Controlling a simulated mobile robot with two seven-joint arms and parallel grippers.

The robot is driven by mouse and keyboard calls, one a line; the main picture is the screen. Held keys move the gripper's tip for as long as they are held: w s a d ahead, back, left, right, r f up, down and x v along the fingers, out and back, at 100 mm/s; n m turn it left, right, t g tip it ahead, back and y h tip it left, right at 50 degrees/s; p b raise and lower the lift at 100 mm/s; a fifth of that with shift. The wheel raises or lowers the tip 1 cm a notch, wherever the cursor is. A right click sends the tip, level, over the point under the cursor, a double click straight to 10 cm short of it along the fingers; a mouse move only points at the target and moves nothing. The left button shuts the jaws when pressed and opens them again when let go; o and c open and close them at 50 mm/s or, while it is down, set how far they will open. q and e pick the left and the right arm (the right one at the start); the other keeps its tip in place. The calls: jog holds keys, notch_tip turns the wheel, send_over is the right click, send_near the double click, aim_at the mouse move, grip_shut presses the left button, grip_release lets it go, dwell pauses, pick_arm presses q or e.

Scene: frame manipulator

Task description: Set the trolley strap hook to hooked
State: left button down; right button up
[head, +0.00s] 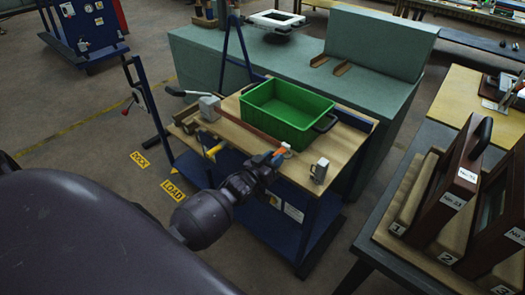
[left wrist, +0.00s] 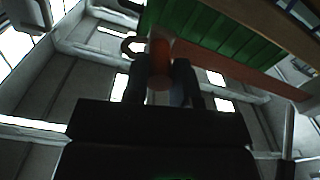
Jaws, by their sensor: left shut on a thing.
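The trolley (head: 300,170) has a wooden top and blue frame. A green crate (head: 272,115) stands on it. A brown-red strap (head: 245,127) runs from a grey block (head: 209,107) along the crate's near side; in the left wrist view the strap (left wrist: 245,80) crosses below the crate (left wrist: 210,35). My left gripper (head: 272,160) is shut on the orange hook grip (head: 281,152), at the strap's near end. The grip (left wrist: 160,62) sits between the fingers in the left wrist view, with a dark curved hook (left wrist: 130,46) beside it. A grey bracket (head: 320,170) stands apart, to the right. My right gripper is out of view.
A black-handled lever (head: 188,93) is at the trolley's left end. A green-grey bench (head: 350,90) stands behind. A rack with dark numbered frames (head: 462,190) stands to the right. Open floor lies to the left.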

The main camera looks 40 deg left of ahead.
pick_arm(q)
jog(key=d+p, duration=0.1)
jog(key=d, duration=1)
jog(key=shift+s, duration=0.45)
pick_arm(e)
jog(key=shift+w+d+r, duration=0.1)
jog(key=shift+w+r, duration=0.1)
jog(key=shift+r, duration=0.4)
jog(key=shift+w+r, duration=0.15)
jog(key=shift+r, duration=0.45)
pick_arm(q)
jog(key=c, duration=1.2)
grip_release()
jog(key=shift+d, duration=0.1)
jog(key=shift+o, duration=1.4)
jog(key=s+p, duration=0.1)
jog(key=s, duration=0.9)
jog(key=shift+s+a, duration=0.4)
jog(key=shift+a, duration=0.05)
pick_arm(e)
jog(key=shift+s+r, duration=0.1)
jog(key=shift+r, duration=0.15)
